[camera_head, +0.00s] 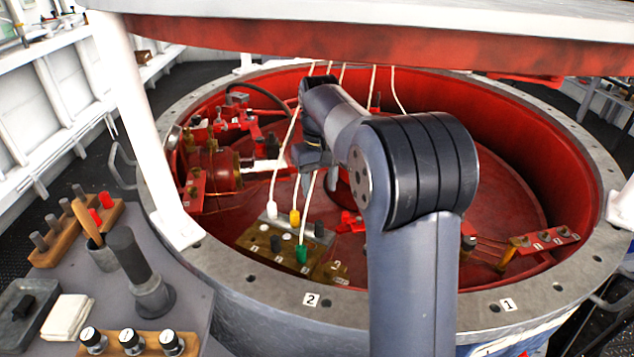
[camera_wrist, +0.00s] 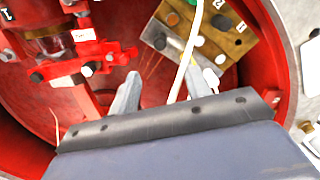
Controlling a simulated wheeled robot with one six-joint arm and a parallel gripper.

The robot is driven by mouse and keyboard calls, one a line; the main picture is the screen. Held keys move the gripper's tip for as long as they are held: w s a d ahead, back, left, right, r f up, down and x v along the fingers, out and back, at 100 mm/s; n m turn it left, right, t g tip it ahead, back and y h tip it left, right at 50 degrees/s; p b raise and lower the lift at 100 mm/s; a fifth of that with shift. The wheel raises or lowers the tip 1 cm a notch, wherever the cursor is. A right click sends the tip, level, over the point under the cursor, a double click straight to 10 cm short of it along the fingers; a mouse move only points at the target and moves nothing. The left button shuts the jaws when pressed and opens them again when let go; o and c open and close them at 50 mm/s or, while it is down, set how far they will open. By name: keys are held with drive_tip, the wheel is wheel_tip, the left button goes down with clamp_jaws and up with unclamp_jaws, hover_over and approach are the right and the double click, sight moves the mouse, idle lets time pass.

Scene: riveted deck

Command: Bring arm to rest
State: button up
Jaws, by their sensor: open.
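My arm reaches up over the rim of a round red vessel. My gripper (camera_head: 310,174) hangs inside the vessel, left of the arm's big joint, with its fingers pointing down. In the wrist view my gripper (camera_wrist: 160,85) shows two grey fingers spread apart with nothing held between them. A white cord (camera_wrist: 186,60) passes close to the right finger; I cannot tell whether they touch. A brass block (camera_head: 262,242) with coloured plugs lies below the gripper on the vessel floor, and it also shows in the wrist view (camera_wrist: 243,45).
The vessel's grey bolted rim (camera_head: 235,277) surrounds the arm. Several white cords (camera_head: 285,150) hang from above into the vessel. A red-edged white lid (camera_head: 400,45) spans overhead. A grey side table (camera_head: 190,305) at left holds a dark cylinder (camera_head: 137,268) and wooden racks (camera_head: 50,243).

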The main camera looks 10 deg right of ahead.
sight(319, 222)
wheel_tip(319, 222, down, 11)
drive_tip(key=shift+r+b, duration=0.1)
drive_tip(key=shift+b, duration=0.55)
drive_tip(key=shift+r, duration=0.15)
drive_tip(key=shift+r, duration=0.1)
